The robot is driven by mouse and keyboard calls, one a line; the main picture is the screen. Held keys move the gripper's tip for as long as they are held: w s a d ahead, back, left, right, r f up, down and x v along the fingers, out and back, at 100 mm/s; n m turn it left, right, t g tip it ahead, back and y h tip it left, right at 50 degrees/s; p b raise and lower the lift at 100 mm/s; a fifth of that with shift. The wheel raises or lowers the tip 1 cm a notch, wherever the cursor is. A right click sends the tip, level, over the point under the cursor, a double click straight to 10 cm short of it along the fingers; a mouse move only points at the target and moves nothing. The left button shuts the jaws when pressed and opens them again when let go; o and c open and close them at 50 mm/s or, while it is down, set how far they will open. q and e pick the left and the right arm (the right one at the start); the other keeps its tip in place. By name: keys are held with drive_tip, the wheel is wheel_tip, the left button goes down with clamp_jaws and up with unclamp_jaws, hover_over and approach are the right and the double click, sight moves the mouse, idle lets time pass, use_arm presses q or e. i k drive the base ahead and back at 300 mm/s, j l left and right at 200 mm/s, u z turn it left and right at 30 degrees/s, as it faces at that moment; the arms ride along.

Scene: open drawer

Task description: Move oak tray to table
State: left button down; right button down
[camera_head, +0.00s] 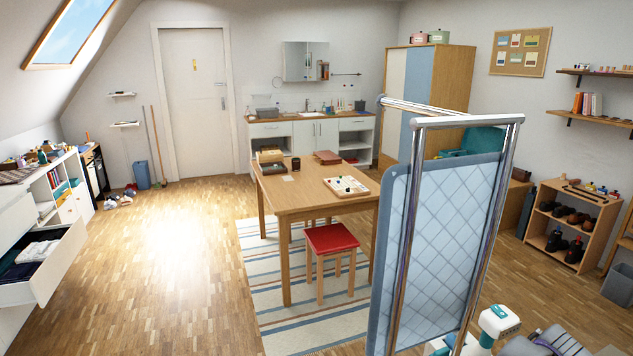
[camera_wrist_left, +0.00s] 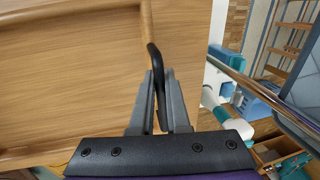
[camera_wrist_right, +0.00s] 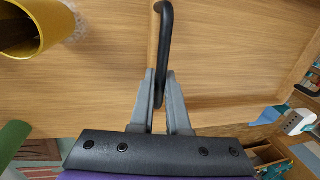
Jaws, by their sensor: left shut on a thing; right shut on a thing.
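The oak tray (camera_wrist_left: 70,60) fills much of the left wrist view, with a pale wooden rim and a black handle (camera_wrist_left: 154,60) at its edge. My left gripper (camera_wrist_left: 160,90) is shut on that handle. In the right wrist view, the oak tray (camera_wrist_right: 110,85) shows with another black handle (camera_wrist_right: 166,40). My right gripper (camera_wrist_right: 162,90) is shut on that handle. Neither gripper nor the tray shows in the head view. The wooden table (camera_head: 290,199) stands mid-room, with several items on its top.
A folding screen (camera_head: 430,240) stands close at the right, before the table. A red-topped stool (camera_head: 331,238) is at the table's near side. An open drawer (camera_head: 40,260) juts out at the left. A yellow container (camera_wrist_right: 40,30) shows against the wood. Floor left of the table is clear.

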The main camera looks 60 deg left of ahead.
sight(295, 189)
drive_tip(key=k, duration=0.5)
drive_tip(key=k+u, duration=0.1)
drive_tip(key=u, duration=2.55)
drive_tip(key=i+l, duration=0.2)
drive_tip(key=i, duration=0.2)
drive_tip(key=i+l, duration=0.25)
drive_tip(key=i, duration=0.15)
drive_tip(key=i+l+u, duration=0.1)
drive_tip(key=i, duration=0.3)
drive_tip(key=i+l, duration=0.15)
drive_tip(key=i, duration=0.5)
drive_tip(key=i+l, duration=0.2)
drive_tip(key=i, duration=0.4)
